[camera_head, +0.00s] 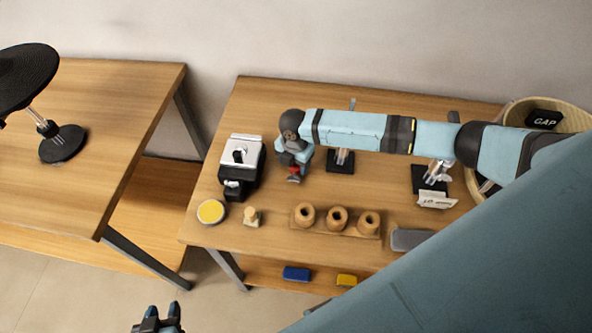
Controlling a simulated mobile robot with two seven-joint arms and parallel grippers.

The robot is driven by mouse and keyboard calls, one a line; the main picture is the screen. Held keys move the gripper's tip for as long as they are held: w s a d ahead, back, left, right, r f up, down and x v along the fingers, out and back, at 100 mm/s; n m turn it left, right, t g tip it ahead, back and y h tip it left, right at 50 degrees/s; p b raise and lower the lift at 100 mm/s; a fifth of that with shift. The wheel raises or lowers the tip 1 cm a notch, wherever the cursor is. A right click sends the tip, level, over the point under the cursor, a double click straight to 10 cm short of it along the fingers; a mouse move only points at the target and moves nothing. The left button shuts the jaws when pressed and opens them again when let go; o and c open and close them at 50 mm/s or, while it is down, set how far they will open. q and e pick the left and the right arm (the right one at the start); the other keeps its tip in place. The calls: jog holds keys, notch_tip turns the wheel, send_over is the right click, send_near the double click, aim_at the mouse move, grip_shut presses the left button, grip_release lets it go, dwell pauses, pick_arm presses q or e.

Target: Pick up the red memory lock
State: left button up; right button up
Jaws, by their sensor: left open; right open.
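A small red piece (294,179), which looks like the red memory lock, shows on the right-hand table just below my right gripper. My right gripper (294,170) points down over it at the end of the arm that reaches in from the right. The gripper is open; its fingers are small and partly hide the red piece, so I cannot tell whether they touch it. My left gripper (157,321) is open and empty at the bottom edge of the view, in front of the tables and far from the red piece.
A black and silver machine (242,165) stands close left of my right gripper. Black stands (340,166) are behind, right. A basket (515,112) stands far right.

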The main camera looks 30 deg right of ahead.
pick_arm(q)
jog(key=shift+a+r, duration=0.1)
jog(key=shift+r, duration=0.1)
pick_arm(e)
jog(key=shift+r, duration=0.1)
jog(key=c, duration=0.8)
pick_arm(q)
jog(key=shift+w+a, duration=0.1)
jog(key=shift+a, duration=0.05)
pick_arm(e)
jog(key=shift+r, duration=0.1)
jog(key=shift+r+p, duration=0.2)
jog(key=shift+p, duration=0.15)
pick_arm(q)
notch_tip(320, 180, up, 8)
jog(key=p, duration=0.8)
jog(key=shift+a+n+p, duration=0.3)
jog(key=shift+a+p, duration=0.05)
jog(key=shift+a, duration=0.1)
pick_arm(e)
notch_tip(320, 180, up, 19)
jog(key=shift+r, duration=0.2)
